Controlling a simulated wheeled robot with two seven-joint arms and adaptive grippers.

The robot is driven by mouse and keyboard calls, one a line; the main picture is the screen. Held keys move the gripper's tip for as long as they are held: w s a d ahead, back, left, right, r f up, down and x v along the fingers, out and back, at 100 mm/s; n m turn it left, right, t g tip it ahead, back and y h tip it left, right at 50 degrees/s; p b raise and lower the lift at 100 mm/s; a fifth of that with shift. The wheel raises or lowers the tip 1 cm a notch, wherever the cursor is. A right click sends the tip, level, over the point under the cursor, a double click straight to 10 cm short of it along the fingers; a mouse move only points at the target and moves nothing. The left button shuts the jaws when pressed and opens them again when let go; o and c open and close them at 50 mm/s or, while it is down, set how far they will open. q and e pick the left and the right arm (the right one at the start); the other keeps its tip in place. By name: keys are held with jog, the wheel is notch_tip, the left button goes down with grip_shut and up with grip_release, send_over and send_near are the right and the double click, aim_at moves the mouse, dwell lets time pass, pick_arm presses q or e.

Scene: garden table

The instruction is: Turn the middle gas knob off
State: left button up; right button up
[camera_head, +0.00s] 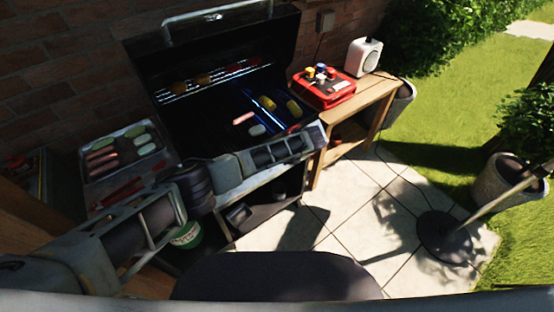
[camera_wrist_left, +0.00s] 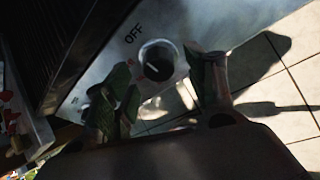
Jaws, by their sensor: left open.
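A dark round gas knob (camera_wrist_left: 158,62) in a bright metal ring shows in the left wrist view on the grill's metal front panel. The word OFF is printed beside it, and a short pale mark shows on its face. My left gripper (camera_wrist_left: 168,88) is open, with one finger on either side of the knob; I cannot tell whether they touch it. In the head view, my left arm reaches across the grill's front and the left gripper (camera_head: 312,137) is at its right end. The knobs are hidden there by my arm. My right gripper is out of view.
The open grill (camera_head: 215,85) holds food on its grates. A food tray (camera_head: 125,150) is at its left. A wooden side table (camera_head: 375,92) at the right bears a red box (camera_head: 323,90) and a white speaker (camera_head: 363,56). Paving in front is mostly clear.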

pick_arm(q)
jog(key=v, duration=0.9)
jog(key=shift+s+d+r, duration=0.15)
jog(key=shift+d+r, duration=0.05)
jog(key=shift+r, duration=0.1)
